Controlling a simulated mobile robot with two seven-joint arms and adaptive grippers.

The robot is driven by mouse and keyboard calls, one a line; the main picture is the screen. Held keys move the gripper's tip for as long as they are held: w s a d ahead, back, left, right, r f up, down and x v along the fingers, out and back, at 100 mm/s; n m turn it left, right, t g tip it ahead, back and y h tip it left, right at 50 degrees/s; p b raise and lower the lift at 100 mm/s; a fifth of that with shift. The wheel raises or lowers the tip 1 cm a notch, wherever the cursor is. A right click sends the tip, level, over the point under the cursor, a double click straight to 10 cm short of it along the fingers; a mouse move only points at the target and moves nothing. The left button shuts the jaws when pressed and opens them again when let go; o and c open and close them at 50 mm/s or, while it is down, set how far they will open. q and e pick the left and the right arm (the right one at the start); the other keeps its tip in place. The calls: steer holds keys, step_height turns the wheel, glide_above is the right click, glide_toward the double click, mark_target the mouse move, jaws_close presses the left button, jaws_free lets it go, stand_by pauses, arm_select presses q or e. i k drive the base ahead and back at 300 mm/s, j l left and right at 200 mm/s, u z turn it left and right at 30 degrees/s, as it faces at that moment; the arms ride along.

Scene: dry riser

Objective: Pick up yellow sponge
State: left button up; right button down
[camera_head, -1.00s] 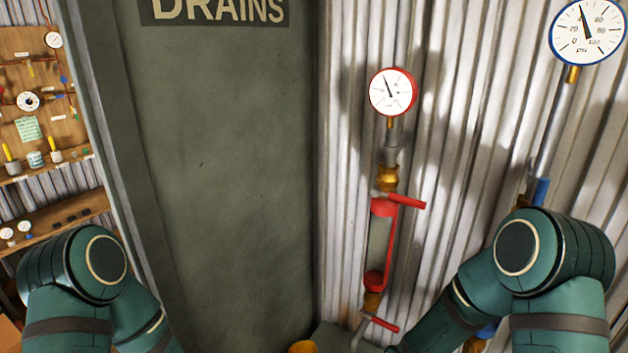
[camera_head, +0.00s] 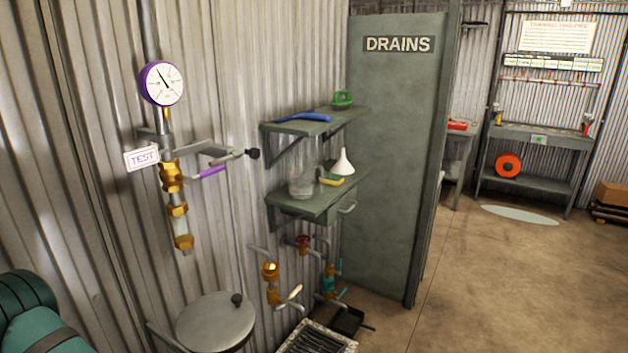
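A small yellow and green block that looks like the yellow sponge (camera_head: 332,180) lies on the lower grey shelf (camera_head: 316,207) in the head view. It is just in front of a white funnel (camera_head: 343,163) and to the right of a clear container (camera_head: 302,182). Neither of my grippers is in view.
An upper shelf (camera_head: 325,126) holds a blue tool and a green object. The grey DRAINS panel (camera_head: 391,160) stands right of the shelves. Pipes with valves, a round grey lid (camera_head: 215,322) and a floor grate (camera_head: 316,340) lie below. Open floor spreads at right.

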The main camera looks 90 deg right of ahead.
mark_target(331, 179)
steer(key=k+z, duration=0.15)
steer(key=z, duration=2.85)
steer(key=u, duration=1.9)
steer(key=z, duration=1.95)
